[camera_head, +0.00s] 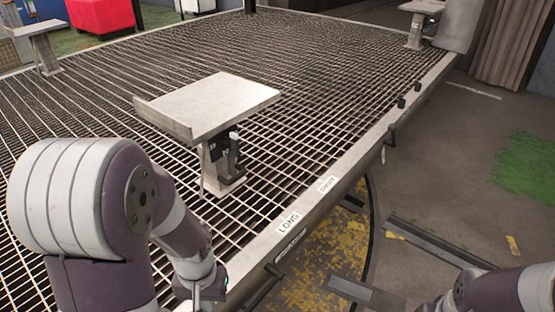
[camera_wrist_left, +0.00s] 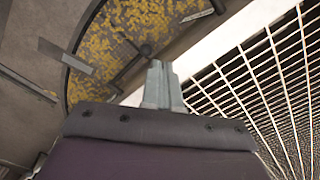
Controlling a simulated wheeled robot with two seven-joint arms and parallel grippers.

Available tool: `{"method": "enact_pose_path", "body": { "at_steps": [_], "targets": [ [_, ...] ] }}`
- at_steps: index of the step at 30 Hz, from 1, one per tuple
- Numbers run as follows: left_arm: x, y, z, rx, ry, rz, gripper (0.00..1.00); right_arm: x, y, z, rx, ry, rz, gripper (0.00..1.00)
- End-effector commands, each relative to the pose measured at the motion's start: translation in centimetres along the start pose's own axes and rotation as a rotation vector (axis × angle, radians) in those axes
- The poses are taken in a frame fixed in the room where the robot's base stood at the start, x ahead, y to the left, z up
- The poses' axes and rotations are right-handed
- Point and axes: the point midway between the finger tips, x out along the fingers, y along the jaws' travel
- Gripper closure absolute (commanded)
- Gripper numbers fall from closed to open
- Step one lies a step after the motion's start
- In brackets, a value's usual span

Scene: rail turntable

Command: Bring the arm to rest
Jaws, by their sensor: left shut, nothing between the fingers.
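My left arm comes in from the left, bent, with purple and white links, above the near edge of the grated turntable (camera_head: 310,130). My left gripper (camera_head: 204,292) is low in the head view, partly cut off by the bottom edge. In the left wrist view its grey fingers (camera_wrist_left: 162,72) are together, with nothing between them. They point out over the turntable's rim and the floor beside it. Part of my right arm shows at the lower right of the head view; its gripper cannot be made out.
A grey tilted plate on a post (camera_head: 208,104) stands on the grating beyond my left arm. The turntable's raised rim (camera_head: 350,165) carries labels and small knobs. Yellow-flecked floor (camera_head: 335,262) and metal bars lie outside it. A red box (camera_head: 100,15) is at the far left.

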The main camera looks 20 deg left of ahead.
Motion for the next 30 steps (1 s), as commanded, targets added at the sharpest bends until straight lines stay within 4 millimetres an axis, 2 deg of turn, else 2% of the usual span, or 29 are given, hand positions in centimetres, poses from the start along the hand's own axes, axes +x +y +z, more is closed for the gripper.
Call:
{"method": "enact_pose_path", "body": {
  "at_steps": [1, 3, 5, 6, 7, 14, 17, 20, 21, 24, 27, 30],
  "targets": [
    [-1.2, 2.0, -0.8, 0.075, 0.054, 0.007, 1.0, 0.0, 0.0, 0.0, 0.0, 0.0, 0.0, 1.0],
    [-2.8, 4.7, -1.6, 0.188, 0.119, 0.014, 1.0, 0.0, 0.0, 0.0, 0.0, 0.0, 0.0, 1.0],
    [-3.2, 7.0, -1.4, 0.286, 0.14, 0.021, 1.0, 0.0, 0.0, 0.0, 0.0, 0.0, 0.0, 1.0],
    [-5.9, 7.1, -1.3, 0.293, 0.137, 0.021, 1.0, -2.7, 0.0, -0.3, 0.0, -0.002, 0.0, 1.0],
    [-7.3, 6.9, -1.3, 0.286, 0.136, 0.02, 1.0, -4.2, 0.0, -0.4, 0.0, -0.002, 0.0, 1.0],
    [-16.0, 6.8, -1.2, 0.283, 0.135, 0.019, 1.0, -12.8, 0.0, -1.5, 0.0, 0.001, 0.0, 1.0],
    [-20.9, 6.8, -1.1, 0.283, 0.136, 0.019, 1.0, -17.8, 0.0, -2.1, 0.0, 0.0, 0.0, 1.0],
    [-27.3, 6.8, -1.0, 0.283, 0.136, 0.019, 1.0, -24.0, -0.1, -2.9, 0.0, 0.0, 0.0, 1.0],
    [-30.0, 6.8, -1.0, 0.283, 0.136, 0.019, 1.0, -26.8, -0.1, -3.2, 0.0, 0.0, 0.0, 1.0],
    [-35.9, 6.8, -0.9, 0.283, 0.135, 0.019, 1.0, -32.6, -0.1, -3.9, 0.0, 0.001, 0.0, 1.0],
    [-39.5, 6.7, -0.8, 0.283, 0.135, 0.018, 1.0, -36.3, -0.1, -4.3, 0.0, 0.001, 0.0, 1.0],
    [-41.2, 6.7, -0.8, 0.283, 0.134, 0.018, 1.0, -37.9, -0.1, -4.5, 0.0, 0.0, 0.0, 1.0]
  ]
}}
